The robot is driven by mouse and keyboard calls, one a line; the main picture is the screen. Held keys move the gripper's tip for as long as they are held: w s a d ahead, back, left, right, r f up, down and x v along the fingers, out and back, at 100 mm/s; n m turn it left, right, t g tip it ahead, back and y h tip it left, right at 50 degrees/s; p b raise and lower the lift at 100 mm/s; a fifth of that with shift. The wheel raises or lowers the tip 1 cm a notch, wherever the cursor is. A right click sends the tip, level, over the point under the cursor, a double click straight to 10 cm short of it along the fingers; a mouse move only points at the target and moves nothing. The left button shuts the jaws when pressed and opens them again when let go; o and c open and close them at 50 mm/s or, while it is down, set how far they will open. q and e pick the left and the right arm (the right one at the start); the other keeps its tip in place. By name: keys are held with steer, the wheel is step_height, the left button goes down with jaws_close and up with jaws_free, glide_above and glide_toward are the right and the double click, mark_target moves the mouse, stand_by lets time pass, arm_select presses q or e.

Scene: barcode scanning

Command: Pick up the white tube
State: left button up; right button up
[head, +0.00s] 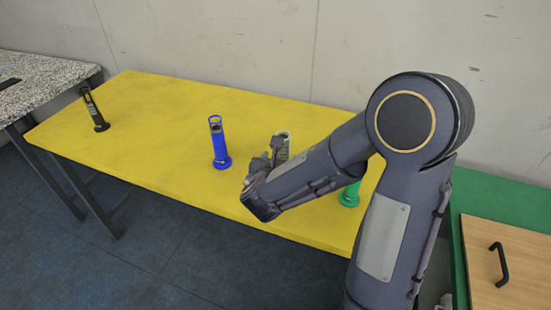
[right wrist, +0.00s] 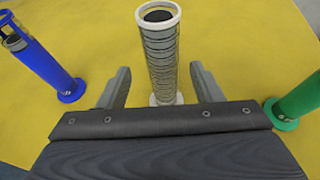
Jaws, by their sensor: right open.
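The white tube (right wrist: 162,50) stands upright on the yellow table, with a dark opening at its top and dark rings along its side. In the head view its upper part (head: 282,143) shows behind my right gripper (head: 264,160); its base is hidden there. In the right wrist view my right gripper (right wrist: 160,90) is open, with one finger on each side of the tube's lower part. A gap shows at each side, and I cannot tell whether the tube is fully between the fingers. My left gripper is not in view.
A blue tube (head: 219,145) stands left of the white one, and a green tube (head: 350,195) stands right, partly behind my arm. A black tube (head: 95,110) stands at the far left of the yellow table (head: 150,120). A wooden board with a handle (head: 505,262) lies at the right.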

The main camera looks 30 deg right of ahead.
steer(key=x, duration=0.6)
steer(key=shift+d+f, duration=0.2)
steer(key=shift+c, duration=0.5)
steer(key=shift+r, duration=0.1)
jaws_close()
